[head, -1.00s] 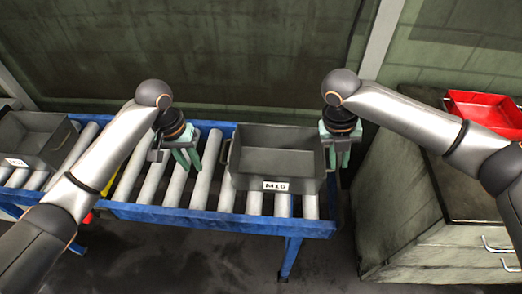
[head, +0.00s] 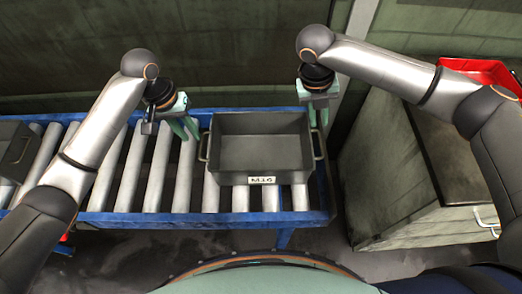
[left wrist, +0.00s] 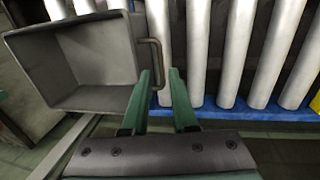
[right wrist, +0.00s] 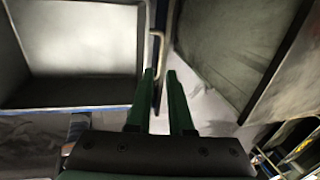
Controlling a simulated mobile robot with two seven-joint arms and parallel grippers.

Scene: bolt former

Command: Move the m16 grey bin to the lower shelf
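The grey bin (head: 262,166), with a label that reads M16, sits empty and upright on the roller conveyor (head: 155,170). It has a wire handle on each short side. My left gripper (head: 187,130) is open just left of the bin. In the left wrist view the bin's handle (left wrist: 156,62) shows at the open fingertips (left wrist: 161,74). My right gripper (head: 319,117) is at the bin's right side. In the right wrist view its fingers (right wrist: 160,74) are open, with the other handle (right wrist: 156,50) at the tips. I see no grip on either handle. I cannot make out a lower shelf.
Another grey bin (head: 14,150) sits at the conveyor's left end. The blue conveyor frame (head: 190,218) runs along the front. A cabinet (head: 410,200) stands to the right, with a red bin (head: 480,70) on it. A wall rises behind the conveyor.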

